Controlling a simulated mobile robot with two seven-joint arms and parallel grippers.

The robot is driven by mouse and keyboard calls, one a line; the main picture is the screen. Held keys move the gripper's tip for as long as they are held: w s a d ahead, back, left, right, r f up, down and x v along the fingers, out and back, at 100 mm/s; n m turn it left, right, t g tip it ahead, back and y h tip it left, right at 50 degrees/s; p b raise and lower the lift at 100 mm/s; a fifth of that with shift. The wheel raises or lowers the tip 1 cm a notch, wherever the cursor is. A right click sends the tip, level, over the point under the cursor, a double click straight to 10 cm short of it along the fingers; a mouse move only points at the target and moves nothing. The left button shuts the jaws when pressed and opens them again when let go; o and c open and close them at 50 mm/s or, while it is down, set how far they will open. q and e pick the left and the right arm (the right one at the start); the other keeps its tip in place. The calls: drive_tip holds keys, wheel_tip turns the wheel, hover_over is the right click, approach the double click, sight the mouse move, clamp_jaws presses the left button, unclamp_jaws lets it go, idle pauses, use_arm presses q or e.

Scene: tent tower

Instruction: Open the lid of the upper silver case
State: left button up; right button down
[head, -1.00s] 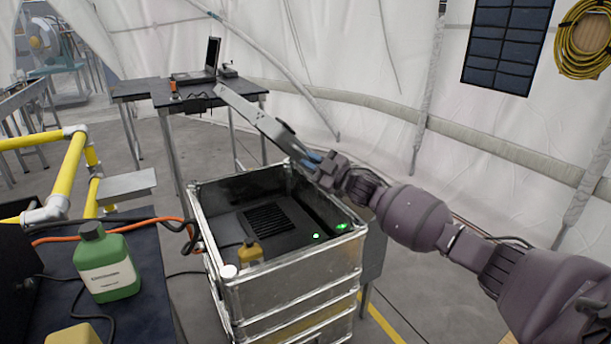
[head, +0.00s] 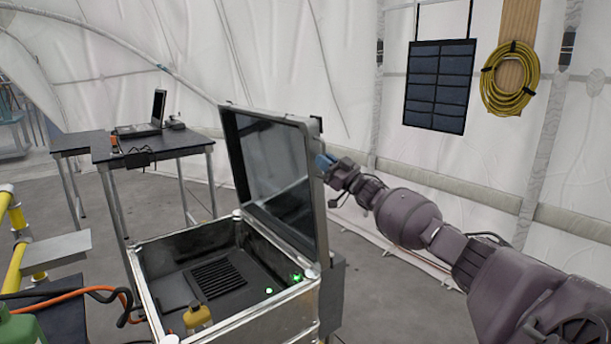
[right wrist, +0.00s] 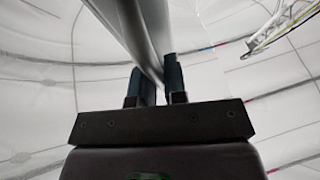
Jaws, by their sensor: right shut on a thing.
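The upper silver case (head: 150,262) stands in the lower middle of the head view, with a dark interior. Its lid (head: 275,185) stands up steeply along the case's right side, its dark inner face showing. My right gripper (head: 326,164) is at the lid's outer right edge and shut on it. In the right wrist view the two dark fingers (right wrist: 160,82) close around the lid's pale metal edge (right wrist: 138,30). My left gripper is in neither view.
Inside the case are a black vent grille (head: 217,279), green lights (head: 296,277) and a yellow object (head: 197,316). A table (head: 165,148) with a laptop (head: 158,108) stands behind. A yellow rail (head: 17,217) and orange cable (head: 75,291) are at left.

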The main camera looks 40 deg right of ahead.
drive_tip(key=shift+s+d+r+m+h, duration=0.1)
drive_tip(key=shift+d+r+m+h, duration=0.15)
drive_tip(key=shift+d, duration=0.4)
drive_tip(key=shift+d+r+m+h, duration=0.15)
drive_tip(key=shift+d+m, duration=0.1)
drive_tip(key=shift+d, duration=0.4)
drive_tip(key=c, duration=1.2)
unclamp_jaws()
drive_tip(key=shift+f, duration=0.2)
drive_tip(key=shift+f, duration=0.15)
drive_tip(key=shift+v, duration=5.3)
drive_tip(key=shift+f, duration=0.1)
